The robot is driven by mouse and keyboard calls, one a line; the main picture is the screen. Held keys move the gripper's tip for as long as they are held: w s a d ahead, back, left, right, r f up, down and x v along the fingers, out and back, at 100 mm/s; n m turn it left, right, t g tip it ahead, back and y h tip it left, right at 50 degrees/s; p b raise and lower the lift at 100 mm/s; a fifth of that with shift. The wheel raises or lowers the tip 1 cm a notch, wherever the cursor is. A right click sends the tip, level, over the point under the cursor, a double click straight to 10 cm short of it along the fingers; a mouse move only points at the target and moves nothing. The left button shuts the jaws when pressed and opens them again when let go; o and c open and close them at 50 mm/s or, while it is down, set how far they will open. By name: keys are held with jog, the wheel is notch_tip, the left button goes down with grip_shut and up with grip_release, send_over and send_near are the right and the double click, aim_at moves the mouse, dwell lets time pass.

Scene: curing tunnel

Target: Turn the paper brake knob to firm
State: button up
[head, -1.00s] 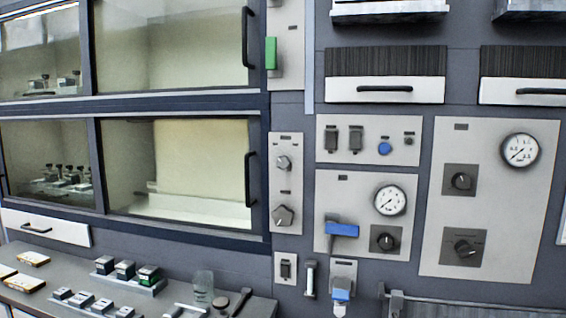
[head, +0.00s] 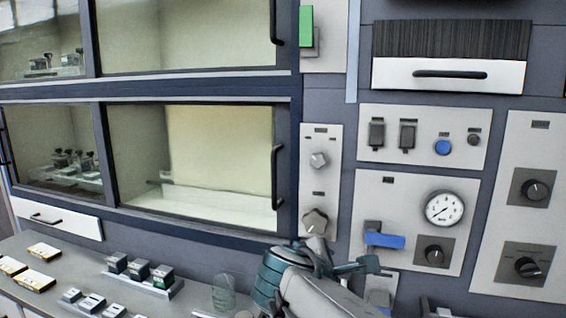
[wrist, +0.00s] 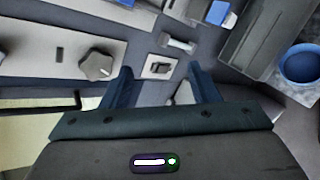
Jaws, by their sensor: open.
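No label is readable, so I cannot tell which knob is the paper brake. On the narrow panel in the head view are a round grey knob (head: 319,160) and a five-sided grey knob (head: 315,222); the five-sided one also shows left in the wrist view (wrist: 97,66). Black knobs sit below the dial (head: 434,252) and on the right panel, upper (head: 535,189) and lower (head: 528,267). My gripper (wrist: 162,85) is open and empty, its fingers either side of a small switch plate (wrist: 158,68) in the picture, apart from the five-sided knob.
A blue-handled lever (head: 385,240) sticks out left of the dial (head: 444,208). A bar handle (head: 278,177) stands on the glass door left of the narrow panel. The bench (head: 50,275) holds small blocks and a glass beaker (head: 223,292). A blue round cup (wrist: 302,64) shows at right.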

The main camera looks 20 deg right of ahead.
jog(key=w+a+r+n+t+h, duration=0.1)
jog(key=w+r+n+t, duration=0.2)
jog(key=r+n, duration=0.4)
jog(key=n+t+p, duration=0.2)
jog(key=n+t, duration=0.2)
jog(key=n, duration=0.1)
send_near(317, 161)
jog(key=shift+h, duration=0.3)
jog(key=p+x, duration=0.2)
jog(key=x, duration=0.6)
jog(key=shift+w+d+f, duration=0.1)
jog(key=shift+w+d, duration=0.05)
jog(key=shift+w, duration=0.25)
jog(key=c, duration=1)
